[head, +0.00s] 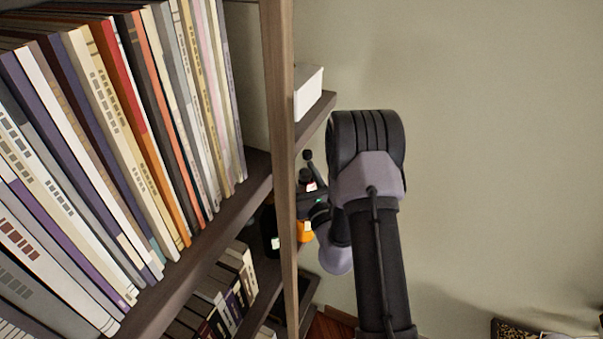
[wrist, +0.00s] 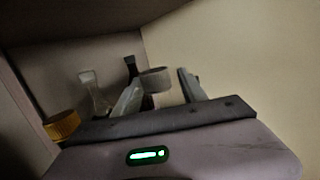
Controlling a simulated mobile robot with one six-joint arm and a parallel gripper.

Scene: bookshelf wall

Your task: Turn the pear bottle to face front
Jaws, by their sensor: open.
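My gripper (wrist: 161,79) is open in the wrist view, one finger on either side of a round grey cap (wrist: 157,80). A dark bottle body (wrist: 148,102) shows below this cap; I cannot tell whether the fingers touch it. No pear label can be read, so I cannot tell for sure which bottle is the pear one. A pale clear bottle (wrist: 92,92) and a dark slim-necked bottle (wrist: 131,68) stand further back. An orange cap (wrist: 61,126) is at the left. In the head view my arm partly hides the gripper and the bottles.
The bottles stand in a shelf bay beyond a wooden upright (head: 279,150). Books (head: 120,130) fill the upper left shelf, and more books (head: 228,290) stand below. A white box (head: 308,92) sits on a shelf above the bottles. Bare wall (head: 490,130) lies to the right.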

